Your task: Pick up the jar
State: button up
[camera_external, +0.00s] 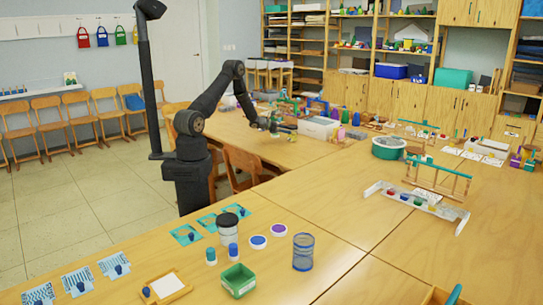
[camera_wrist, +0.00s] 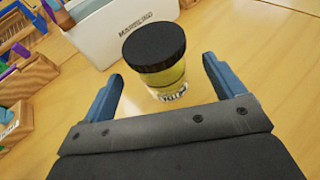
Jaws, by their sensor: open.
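A jar (camera_wrist: 165,78) with a black lid, yellowish contents and a printed label stands upright on the table in the wrist view. It is just ahead of my gripper (camera_wrist: 162,70), roughly in line with the gap between the two blue fingers. The fingers are open and apart from each other, with nothing held between them. In the external view my gripper (camera_external: 272,126) is low over the far table; the jar there is too small to make out clearly.
A white box (camera_wrist: 108,28) with lettering stands close behind the jar; it also shows in the external view (camera_external: 318,128). Wooden blocks and racks (camera_wrist: 28,80) lie to the left. Bare tabletop (camera_wrist: 270,60) is at the right. Another black-lidded jar (camera_external: 228,232) stands on the near table.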

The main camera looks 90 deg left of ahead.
aim_at(292, 130)
jog(key=x, duration=0.5)
jog(key=shift+a+r, duration=0.2)
jog(key=shift+r, duration=0.05)
jog(key=c, duration=1.2)
jog(key=shift+c, duration=0.3)
